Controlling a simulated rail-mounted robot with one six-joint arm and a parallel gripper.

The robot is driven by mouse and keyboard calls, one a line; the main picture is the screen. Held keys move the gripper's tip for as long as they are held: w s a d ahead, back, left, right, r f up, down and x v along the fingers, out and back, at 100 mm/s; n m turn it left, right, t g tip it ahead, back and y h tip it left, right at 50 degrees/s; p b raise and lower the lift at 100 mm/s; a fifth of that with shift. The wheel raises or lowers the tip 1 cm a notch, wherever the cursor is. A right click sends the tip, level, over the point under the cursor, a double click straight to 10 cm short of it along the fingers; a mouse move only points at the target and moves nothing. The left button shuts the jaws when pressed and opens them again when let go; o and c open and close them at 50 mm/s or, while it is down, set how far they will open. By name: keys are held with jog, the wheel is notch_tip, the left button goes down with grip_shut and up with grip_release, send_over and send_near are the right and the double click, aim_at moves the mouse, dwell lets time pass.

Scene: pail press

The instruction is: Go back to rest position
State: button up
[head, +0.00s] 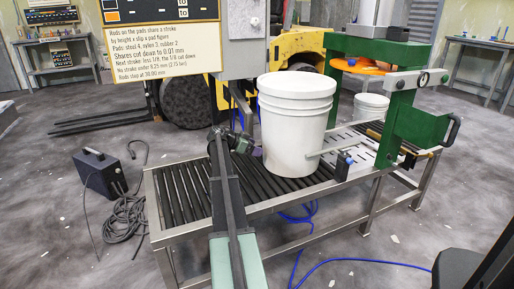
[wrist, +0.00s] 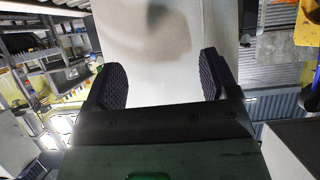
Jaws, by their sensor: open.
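A white lidded pail (head: 296,125) stands upright on the roller conveyor (head: 185,195) in the head view. My gripper (head: 248,146) is at the pail's left side, low on its wall. In the wrist view my gripper (wrist: 165,82) shows two dark ribbed pads spread apart, with nothing visible between them. The pale wall of the pail (wrist: 165,50) fills the space just beyond the pads. I cannot tell whether the pads touch it.
A green press frame (head: 400,100) with an orange disc (head: 362,66) stands right of the pail. Another white pail (head: 370,107) is behind it. A sign (head: 160,45) hangs at upper left. A black box (head: 100,172) and cables lie on the floor. A yellow forklift (head: 300,45) stands behind.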

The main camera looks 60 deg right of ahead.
jog(key=p+v, duration=0.1)
jog(key=v, duration=0.3)
jog(key=shift+s+d+r+p, duration=0.1)
jog(key=shift+d+r+p, duration=0.05)
jog(key=shift+r+p, duration=0.25)
